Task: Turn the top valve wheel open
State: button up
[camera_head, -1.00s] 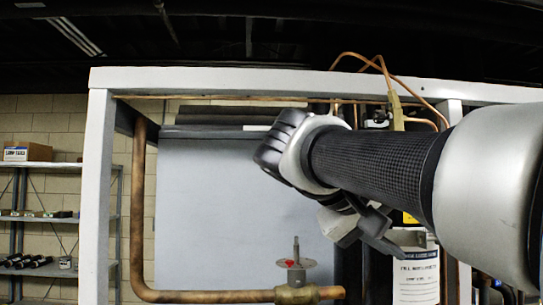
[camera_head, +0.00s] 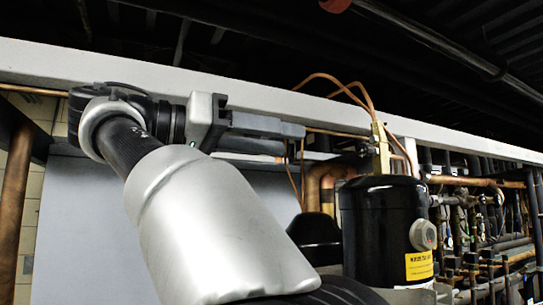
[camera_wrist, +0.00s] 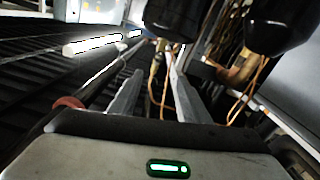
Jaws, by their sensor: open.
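I cannot make out a valve wheel in either current view. The valve with a red-centred wheel, seen low in the earlier head view, is out of frame or behind my arm. In the head view my gripper (camera_head: 298,130) points right, close below the white top beam. Its jaws are apart, and I see nothing held between them. In the wrist view my gripper (camera_wrist: 160,78) shows two separated fingers. A slim brass-coloured fitting (camera_wrist: 155,64) appears between and beyond them; whether it is touched I cannot tell.
The white top beam (camera_head: 440,150) crosses above my gripper. Thin copper tubes (camera_head: 345,88) loop ahead of it, near an upright brass-coloured piece (camera_head: 381,150). A black compressor (camera_head: 375,225) with a yellow label stands below right. Dense piping (camera_head: 485,215) fills the far right.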

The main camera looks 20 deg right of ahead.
aim_at(362, 150)
jog(key=d, duration=1.1)
jog(key=w+d, duration=0.1)
jog(key=d, duration=0.5)
jog(key=shift+d, duration=0.2)
jog(key=c, duration=1)
